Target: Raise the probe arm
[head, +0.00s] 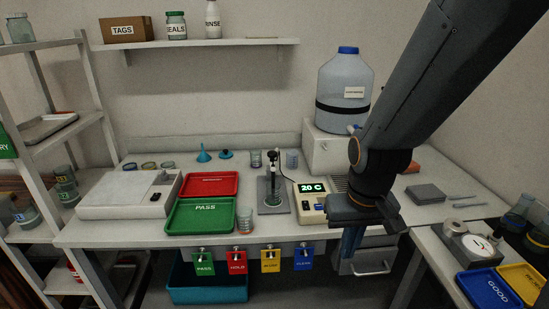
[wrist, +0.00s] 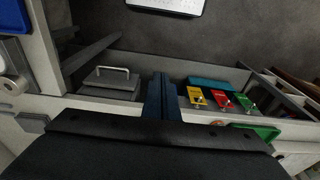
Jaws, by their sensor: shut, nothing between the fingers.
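The probe stand (head: 274,208) is a grey plate with an upright post on the bench, left of the temperature meter. The dark probe arm (head: 280,158) is at the top of the post, and a black cable curves from it toward the meter (head: 311,198), which reads 20 C. A small vessel seems to stand under the probe; its contents are too small to tell. My gripper (head: 350,245) is right of the stand, near the bench's front edge, pointing down, apart from the probe arm. In the wrist view my gripper's blue fingers (wrist: 161,88) are together and empty.
A green PASS tray (head: 204,229) and a red tray (head: 196,184) lie left of the stand. A large water jug (head: 328,76) stands on a white box behind. Colored tags (head: 270,261) hang from the bench front. My arm hides part of the bench's right side.

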